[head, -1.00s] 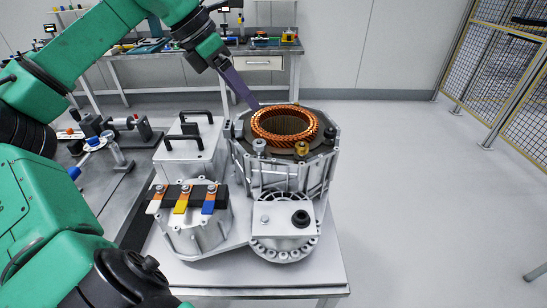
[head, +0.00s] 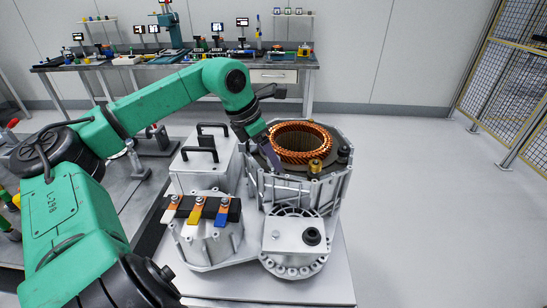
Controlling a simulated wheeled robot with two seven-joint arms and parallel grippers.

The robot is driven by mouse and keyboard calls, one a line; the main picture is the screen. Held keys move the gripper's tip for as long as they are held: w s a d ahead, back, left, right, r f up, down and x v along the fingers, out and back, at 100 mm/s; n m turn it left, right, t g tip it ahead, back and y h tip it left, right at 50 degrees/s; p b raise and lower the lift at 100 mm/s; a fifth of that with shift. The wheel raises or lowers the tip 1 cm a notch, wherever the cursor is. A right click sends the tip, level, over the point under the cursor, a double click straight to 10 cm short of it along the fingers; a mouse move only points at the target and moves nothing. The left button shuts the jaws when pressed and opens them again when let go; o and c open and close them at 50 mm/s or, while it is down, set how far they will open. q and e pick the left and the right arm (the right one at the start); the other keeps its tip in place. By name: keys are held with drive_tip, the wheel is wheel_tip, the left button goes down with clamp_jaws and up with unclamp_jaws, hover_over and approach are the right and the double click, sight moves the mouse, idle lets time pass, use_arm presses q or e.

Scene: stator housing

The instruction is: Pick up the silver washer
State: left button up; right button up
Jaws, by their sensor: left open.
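The stator housing (head: 296,188) is a large silver casting with a copper winding ring (head: 300,142) in its open top. My left gripper (head: 275,166) is open, pointing down at the front-left of the housing's top rim. A small silver round piece stood at that rim spot in the earlier view; the gripper now covers it, so I cannot see whether the fingers are around it or touching it. A brass-coloured piece (head: 315,165) sits on the rim to the right, and a dark one (head: 343,151) farther right. My right gripper is out of view.
A silver box with black handles (head: 202,155) stands left of the housing. In front are a terminal block with orange, white and blue tabs (head: 200,210) and a flanged cover (head: 296,236). A bench with tools (head: 285,75) is behind. Floor at right is clear.

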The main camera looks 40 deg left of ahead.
use_arm(q)
clamp_jaws()
drive_tip(key=shift+r, duration=0.1)
